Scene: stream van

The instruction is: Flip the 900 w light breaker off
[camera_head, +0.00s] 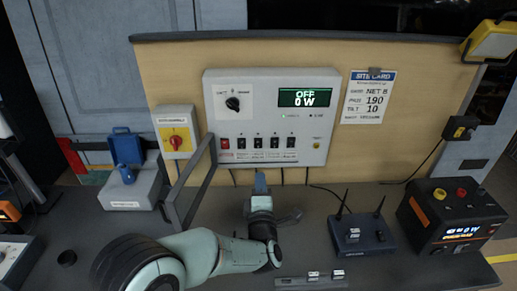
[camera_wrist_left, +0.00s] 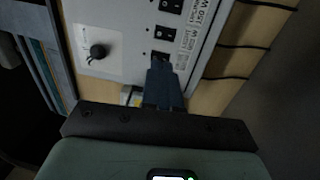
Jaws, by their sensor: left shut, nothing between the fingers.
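The white breaker panel (camera_head: 265,110) stands upright on the back board. My left gripper (camera_head: 261,178) is shut and empty, just below the row in the head view. In the left wrist view its dark fingers (camera_wrist_left: 161,72) partly cover one black switch (camera_wrist_left: 159,57); contact is unclear.
A hinged grey frame (camera_head: 190,185) stands left of my gripper, near the yellow box with a red knob (camera_head: 177,140). A router with antennas (camera_head: 360,236) and a black-orange power unit (camera_head: 452,215) stand to the right. Cables hang below the panel.

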